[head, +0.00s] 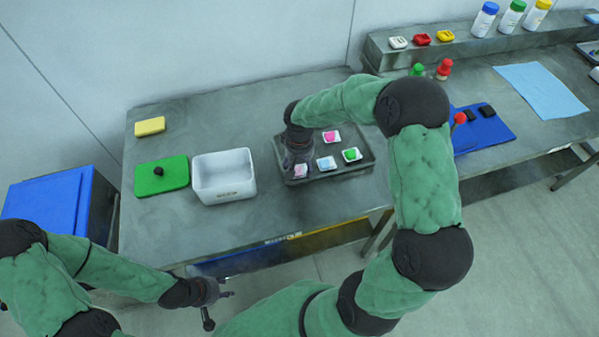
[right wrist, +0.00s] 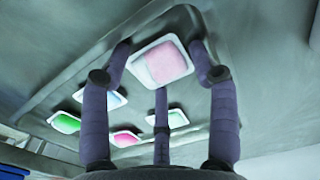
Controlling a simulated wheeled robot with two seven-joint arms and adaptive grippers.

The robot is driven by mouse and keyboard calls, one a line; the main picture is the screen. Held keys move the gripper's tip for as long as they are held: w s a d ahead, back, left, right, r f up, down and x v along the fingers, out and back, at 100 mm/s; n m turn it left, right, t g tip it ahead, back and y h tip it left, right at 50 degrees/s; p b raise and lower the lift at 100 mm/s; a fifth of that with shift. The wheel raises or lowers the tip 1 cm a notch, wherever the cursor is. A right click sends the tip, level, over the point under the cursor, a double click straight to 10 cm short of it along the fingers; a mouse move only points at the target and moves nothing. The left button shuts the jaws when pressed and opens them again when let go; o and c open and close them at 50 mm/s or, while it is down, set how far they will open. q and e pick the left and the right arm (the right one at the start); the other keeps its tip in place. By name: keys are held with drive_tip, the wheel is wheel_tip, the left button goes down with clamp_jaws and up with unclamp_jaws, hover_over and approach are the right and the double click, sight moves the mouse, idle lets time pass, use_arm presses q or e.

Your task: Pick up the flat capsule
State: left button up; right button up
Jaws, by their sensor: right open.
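A dark tray (head: 335,171) on the bench holds several small white square-rimmed capsules with coloured fillings. A pale pink capsule (right wrist: 166,63) lies between the spread fingers of my right gripper (right wrist: 163,50), which is open with a gap around it. In the head view this capsule (head: 301,171) shows at the tray's front left, just below my right gripper (head: 298,163). A blue capsule (head: 326,163), a green capsule (head: 351,154) and a bright pink capsule (head: 331,137) lie nearby. My left gripper (head: 220,301) is open and empty in front of the bench.
A white bin (head: 224,190) and a green board (head: 160,181) with a dark knob stand left of the tray. A yellow sponge (head: 150,126) lies behind. A blue board (head: 485,133) and light blue cloth (head: 541,88) lie at the right. Bare bench separates tray and bin.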

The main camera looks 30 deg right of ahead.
sight(299, 169)
drive_tip(key=c, duration=0.5)
drive_tip(key=shift+c, duration=0.2)
drive_tip(key=shift+r, duration=0.1)
drive_tip(key=shift+r+p, duration=0.35)
drive_tip(key=shift+r, duration=0.15)
wheel_tip(299, 169, up, 2)
drive_tip(key=shift+r+p, duration=0.2)
drive_tip(key=shift+p, duration=0.4)
drive_tip(key=s+a+r+p, duration=0.4)
drive_tip(key=s+a+r, duration=0.2)
drive_tip(key=s+r, duration=0.3)
drive_tip(key=s, duration=0.3)
drive_tip(key=shift+s+r, duration=0.25)
drive_tip(key=shift+s, duration=0.15)
